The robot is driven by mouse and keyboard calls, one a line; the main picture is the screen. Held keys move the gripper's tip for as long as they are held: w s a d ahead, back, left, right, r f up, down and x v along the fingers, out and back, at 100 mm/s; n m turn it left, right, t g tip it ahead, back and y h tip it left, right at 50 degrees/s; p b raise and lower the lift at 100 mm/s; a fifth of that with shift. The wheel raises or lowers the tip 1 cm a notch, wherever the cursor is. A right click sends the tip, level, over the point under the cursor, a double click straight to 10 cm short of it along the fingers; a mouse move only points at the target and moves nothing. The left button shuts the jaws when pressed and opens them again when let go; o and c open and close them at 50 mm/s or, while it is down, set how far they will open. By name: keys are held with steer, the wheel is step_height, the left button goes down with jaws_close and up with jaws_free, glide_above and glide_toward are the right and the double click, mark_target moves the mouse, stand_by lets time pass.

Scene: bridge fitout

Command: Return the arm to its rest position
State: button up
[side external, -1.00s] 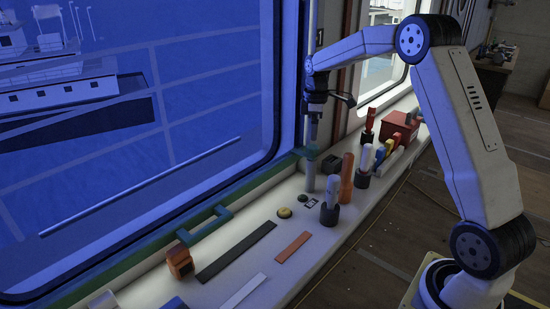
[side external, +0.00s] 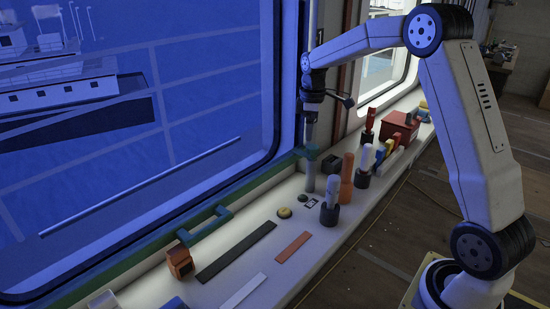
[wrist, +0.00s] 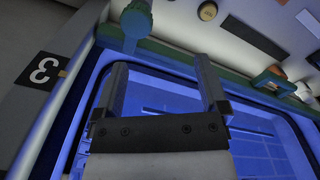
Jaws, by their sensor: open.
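My gripper (side external: 311,132) hangs from my raised arm in the side view, close to the window frame and above the window ledge. In the wrist view, my gripper (wrist: 162,78) has its two fingers spread wide apart with nothing between them. A green knob-like piece (wrist: 136,20) lies just beyond the left finger in that view. In the side view a green piece (side external: 306,151) on a grey post (side external: 310,176) is just below the fingertips; I cannot tell whether they touch.
The white ledge (side external: 290,225) holds an orange cylinder (side external: 347,178), dark cups with handles (side external: 330,206), a red box (side external: 398,129), a yellow button (side external: 285,212) and flat strips (side external: 236,251). A green handle (side external: 205,227) runs along the window (side external: 180,150).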

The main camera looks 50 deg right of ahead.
steer(key=s+a+f+m+t, duration=0.1)
steer(key=s+a+f+m, duration=0.2)
steer(key=s+a, duration=0.6)
steer(key=s+a+f+m+t, duration=0.1)
steer(key=s+a+f+m, duration=0.2)
steer(key=s+a+f, duration=0.3)
steer(key=shift+s+a, duration=1.9)
steer(key=shift+a, duration=0.6)
